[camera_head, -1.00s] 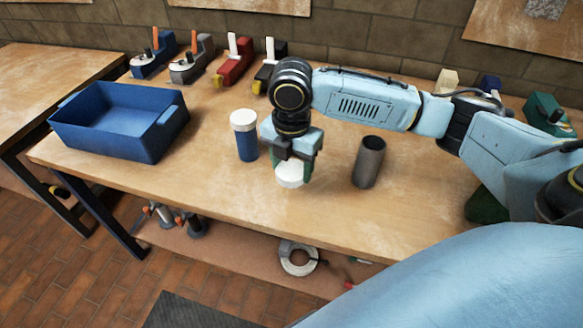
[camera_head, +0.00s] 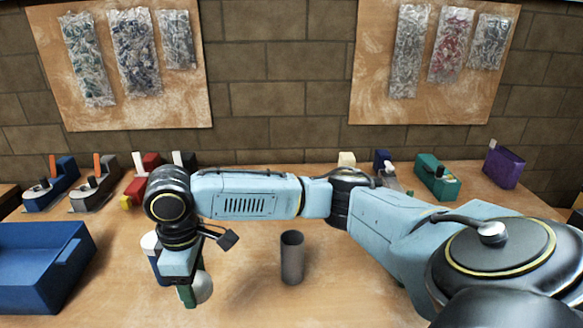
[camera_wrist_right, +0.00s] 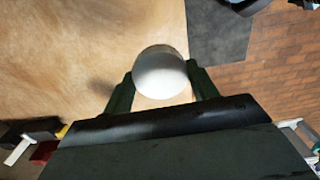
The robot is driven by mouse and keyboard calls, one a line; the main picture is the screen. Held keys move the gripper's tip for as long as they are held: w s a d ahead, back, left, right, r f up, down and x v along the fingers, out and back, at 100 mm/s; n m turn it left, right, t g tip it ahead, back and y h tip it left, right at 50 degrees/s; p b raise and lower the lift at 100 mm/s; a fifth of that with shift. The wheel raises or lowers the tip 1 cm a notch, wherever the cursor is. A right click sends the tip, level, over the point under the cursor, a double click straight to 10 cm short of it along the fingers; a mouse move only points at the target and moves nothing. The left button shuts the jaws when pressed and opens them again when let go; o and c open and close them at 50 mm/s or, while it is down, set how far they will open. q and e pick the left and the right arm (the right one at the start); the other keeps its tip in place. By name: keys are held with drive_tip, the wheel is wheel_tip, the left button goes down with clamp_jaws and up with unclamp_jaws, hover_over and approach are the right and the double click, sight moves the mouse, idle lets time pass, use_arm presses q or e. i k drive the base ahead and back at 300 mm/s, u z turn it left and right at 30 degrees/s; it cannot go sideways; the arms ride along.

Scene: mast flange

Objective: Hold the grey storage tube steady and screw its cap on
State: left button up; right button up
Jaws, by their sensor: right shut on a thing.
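The grey storage tube (camera_head: 292,258) stands upright and open-topped on the bench, right of my right gripper and apart from it. My right gripper (camera_head: 196,292) points down and is shut on a white cap (camera_head: 204,288). In the right wrist view the cap (camera_wrist_right: 160,74) sits between the two dark green fingers (camera_wrist_right: 160,88). Whether the cap touches the bench cannot be told. A blue tube with a white cap (camera_head: 152,250) stands just behind and left of the gripper, partly hidden by it. My left gripper is not in view.
A blue bin (camera_head: 45,262) is at the left. Several tool-like items line the back, including a green one (camera_head: 437,178) and a purple one (camera_head: 503,166).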

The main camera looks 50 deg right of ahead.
sight(293, 242)
drive_tip(key=k, duration=0.5)
drive_tip(key=z, duration=2.05)
drive_tip(key=i, duration=0.75)
drive_tip(key=u, duration=1)
